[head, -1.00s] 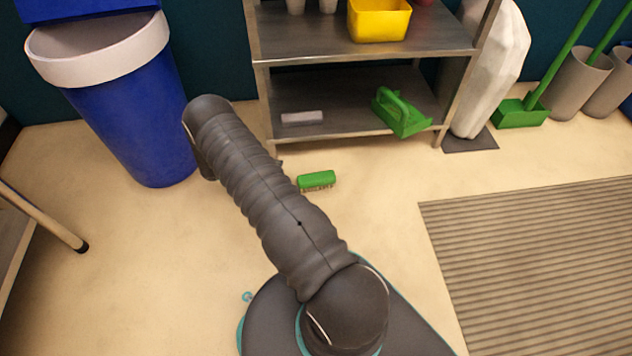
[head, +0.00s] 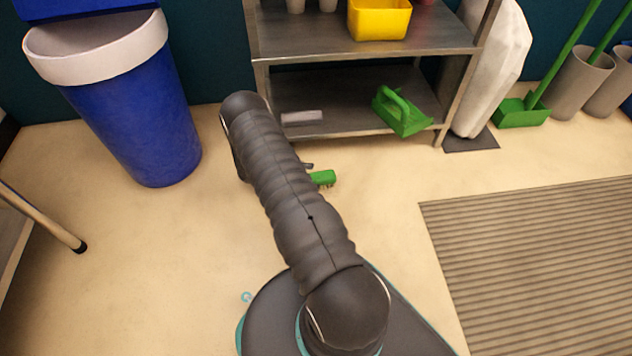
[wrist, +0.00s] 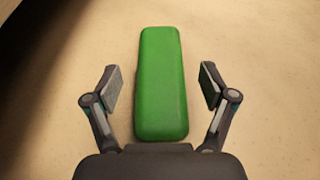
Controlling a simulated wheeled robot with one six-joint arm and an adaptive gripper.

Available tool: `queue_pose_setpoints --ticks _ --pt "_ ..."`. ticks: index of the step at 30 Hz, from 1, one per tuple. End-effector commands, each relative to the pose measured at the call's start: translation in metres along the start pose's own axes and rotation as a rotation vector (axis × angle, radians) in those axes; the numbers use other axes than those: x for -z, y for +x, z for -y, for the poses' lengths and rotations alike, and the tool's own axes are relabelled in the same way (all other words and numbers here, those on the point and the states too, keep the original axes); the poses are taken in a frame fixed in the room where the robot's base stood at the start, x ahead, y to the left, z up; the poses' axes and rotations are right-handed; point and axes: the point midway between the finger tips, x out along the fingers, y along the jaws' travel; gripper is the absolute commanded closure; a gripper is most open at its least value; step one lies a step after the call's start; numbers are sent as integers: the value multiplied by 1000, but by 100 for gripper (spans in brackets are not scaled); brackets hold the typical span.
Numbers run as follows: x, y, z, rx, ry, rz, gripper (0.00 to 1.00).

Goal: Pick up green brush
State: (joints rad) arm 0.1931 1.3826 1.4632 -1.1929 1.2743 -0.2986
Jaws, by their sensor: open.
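The green brush (head: 324,178) lies on the floor in front of the metal shelf, partly hidden behind my arm in the head view. In the wrist view the green brush (wrist: 162,85) shows its plain green back, long side running away from my gripper. My gripper (wrist: 161,88) is open, with one finger on each side of the brush and a gap between each finger and the brush. In the head view only a small dark tip of my gripper shows beside the brush; the rest is hidden by my arm.
A metal shelf (head: 358,133) stands behind the brush, with a green dustpan-like item (head: 402,112) and a pale block (head: 301,117) on its lower board. A blue bin (head: 130,120) stands left. A ribbed mat (head: 545,250) lies right. The floor around the brush is clear.

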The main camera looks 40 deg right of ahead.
Motion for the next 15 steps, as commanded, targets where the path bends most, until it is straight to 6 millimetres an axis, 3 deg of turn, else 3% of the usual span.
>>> queue_pose_setpoints --ticks 8,11,15 --pt "0 7 0 -1 0 0 17" --pt "0 7 0 -1 0 0 37" --pt "0 8 0 -1 1 0 72"
